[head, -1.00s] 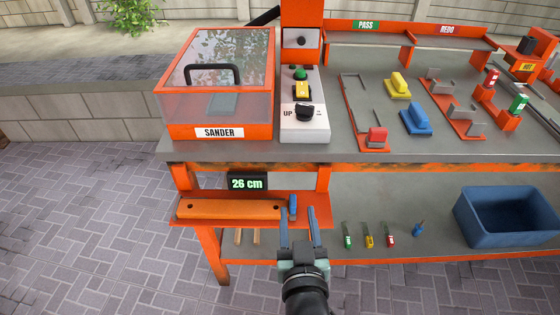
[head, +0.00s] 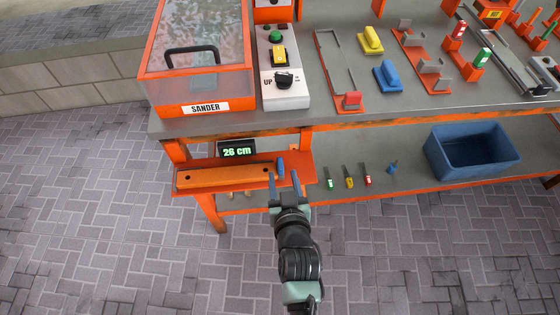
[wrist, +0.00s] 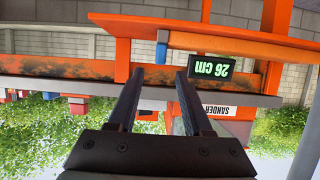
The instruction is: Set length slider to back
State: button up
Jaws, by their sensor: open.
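The length slider appears to be the small blue handle (head: 281,167) at the right end of the orange bar (head: 225,177) on the orange lower tray (head: 303,165). The handle also shows in the wrist view (wrist: 162,50), which is upside down. A display (head: 237,151) behind the bar reads "26 cm"; it also shows in the wrist view (wrist: 226,69). My gripper (head: 285,185) is open and empty. It is just in front of and slightly right of the blue handle, apparently not touching it. In the wrist view the handle lies between the finger lines, beyond the tips.
The orange-edged workbench (head: 350,122) overhangs the tray. The sander box (head: 200,85) and control panel (head: 283,85) stand on it. Several small colored tools and a blue bin (head: 470,165) are on the lower shelf to the right. The paved floor in front is clear.

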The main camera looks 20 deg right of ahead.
aim_at(280, 165)
jog(key=x, duration=0.6)
jog(key=shift+w+d+f+b, duration=0.1)
jog(key=shift+w+b, duration=0.25)
jog(key=shift+c, duration=0.3)
grip_shut()
dwell(0.9)
